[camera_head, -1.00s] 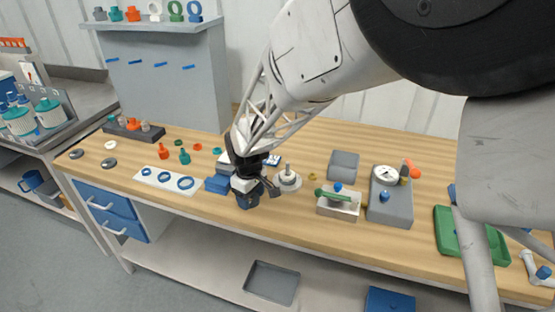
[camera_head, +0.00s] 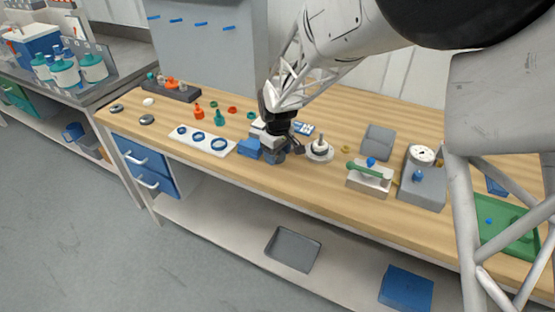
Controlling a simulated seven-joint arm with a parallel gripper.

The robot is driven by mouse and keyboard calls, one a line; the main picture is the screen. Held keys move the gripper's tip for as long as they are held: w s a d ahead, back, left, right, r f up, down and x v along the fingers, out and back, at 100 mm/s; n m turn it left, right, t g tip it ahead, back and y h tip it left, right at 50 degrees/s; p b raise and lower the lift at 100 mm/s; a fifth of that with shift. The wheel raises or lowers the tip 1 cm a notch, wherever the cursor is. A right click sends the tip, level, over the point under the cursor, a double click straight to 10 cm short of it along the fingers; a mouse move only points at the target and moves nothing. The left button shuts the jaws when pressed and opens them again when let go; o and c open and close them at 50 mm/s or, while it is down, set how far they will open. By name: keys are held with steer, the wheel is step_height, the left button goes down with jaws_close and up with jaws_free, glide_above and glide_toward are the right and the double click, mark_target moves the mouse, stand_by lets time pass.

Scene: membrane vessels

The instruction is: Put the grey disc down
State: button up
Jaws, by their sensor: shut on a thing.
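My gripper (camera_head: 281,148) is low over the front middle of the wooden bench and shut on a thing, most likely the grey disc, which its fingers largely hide. A dark blue-grey round piece (camera_head: 272,157) shows right at the jaws, beside a blue block (camera_head: 248,147); I cannot tell whether it touches the bench. Two other dark grey discs lie flat at the bench's left end, one at the edge (camera_head: 117,108) and one nearer the front (camera_head: 147,120).
A white strip with blue rings (camera_head: 200,142) lies left of my gripper. Close on its right stands a pale round base with a post (camera_head: 319,151). Further right are a box with a green-handled tool (camera_head: 368,182), a grey device (camera_head: 421,188) and a green tray (camera_head: 505,228).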

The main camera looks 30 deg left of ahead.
mark_target(278, 166)
steer(key=shift+f, duration=1.45)
steer(key=shift+f, duration=0.15)
steer(key=o, duration=0.9)
step_height(278, 166, up, 12)
stand_by(0.3)
